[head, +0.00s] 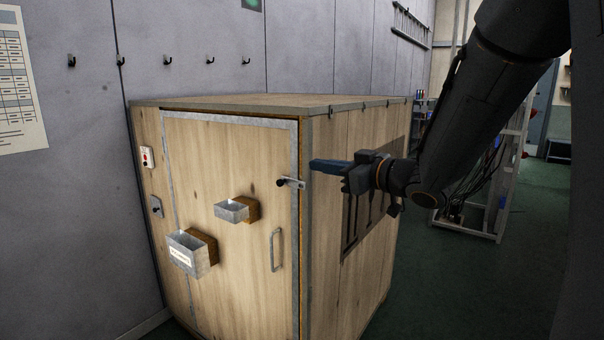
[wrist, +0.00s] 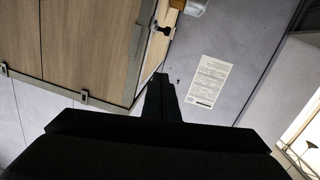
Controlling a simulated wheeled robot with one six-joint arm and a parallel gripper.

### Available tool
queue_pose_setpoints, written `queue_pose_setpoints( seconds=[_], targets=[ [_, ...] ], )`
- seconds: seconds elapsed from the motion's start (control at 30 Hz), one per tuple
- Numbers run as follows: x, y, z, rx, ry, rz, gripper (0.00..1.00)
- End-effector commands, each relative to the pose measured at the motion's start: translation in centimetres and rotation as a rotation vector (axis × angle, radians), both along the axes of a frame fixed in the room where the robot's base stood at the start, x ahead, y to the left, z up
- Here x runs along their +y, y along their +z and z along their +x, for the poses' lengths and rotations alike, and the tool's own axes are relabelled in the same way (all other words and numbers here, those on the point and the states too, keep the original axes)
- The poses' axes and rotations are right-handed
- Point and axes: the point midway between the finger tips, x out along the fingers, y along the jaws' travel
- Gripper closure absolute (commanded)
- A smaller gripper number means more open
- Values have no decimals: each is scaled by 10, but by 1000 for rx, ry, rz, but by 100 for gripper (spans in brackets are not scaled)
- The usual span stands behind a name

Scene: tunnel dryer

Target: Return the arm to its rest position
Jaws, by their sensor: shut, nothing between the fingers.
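My gripper (head: 328,165) is shut and empty. In the head view it is at the right end of my arm's reach toward the dryer and points left, in front of the upper right corner of the wooden dryer cabinet (head: 345,200). In the wrist view the closed fingers (wrist: 160,95) point up the picture, with the cabinet's side (wrist: 90,45) to the left. The cabinet door (head: 235,165) looks closed, with a metal latch (head: 291,182) at its right edge. Whether my gripper touches the latch or cabinet cannot be told; it appears apart from both.
Two metal boxes (head: 188,254) (head: 235,210) and a handle (head: 276,250) stick out from the door. Slotted vents (head: 352,225) are on the cabinet's side. A wall with hooks (head: 167,60) stands behind. A rack (head: 500,185) stands at right; green floor (head: 440,285) is clear before it.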

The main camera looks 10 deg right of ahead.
Motion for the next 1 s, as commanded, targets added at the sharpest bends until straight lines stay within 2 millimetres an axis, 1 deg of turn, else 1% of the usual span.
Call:
queue_pose_setpoints(
  seconds=[0.07,0.17,0.27,0.3,0.37,0.4,0.47,0.5,0.53,0.57,0.6,0.67,0.7,0.8,0.83,0.9,1.0],
  targets=[
    [-6,-9,4,25,-53,-18,100],
    [-22,-32,10,95,-181,-63,100],
    [-45,-69,7,218,-340,-124,100],
    [-54,-86,1,278,-399,-150,100],
    [-67,-112,-12,377,-479,-188,100],
    [-74,-129,-24,447,-527,-211,100],
    [-82,-155,-48,562,-587,-246,100],
    [-86,-172,-66,644,-621,-268,100],
    [-87,-184,-81,707,-643,-283,100],
    [-88,-196,-97,770,-660,-297,100],
    [-87,-210,-119,857,-677,-314,100],
    [-84,-228,-152,978,-694,-336,100],
    [-81,-236,-173,1051,-698,-347,100],
    [-70,-251,-216,1201,-692,-362,100],
    [-67,-254,-226,1235,-689,-365,100],
    [-61,-258,-243,1296,-680,-369,100],
    [-58,-260,-256,1344,-672,-370,100]
  ],
)
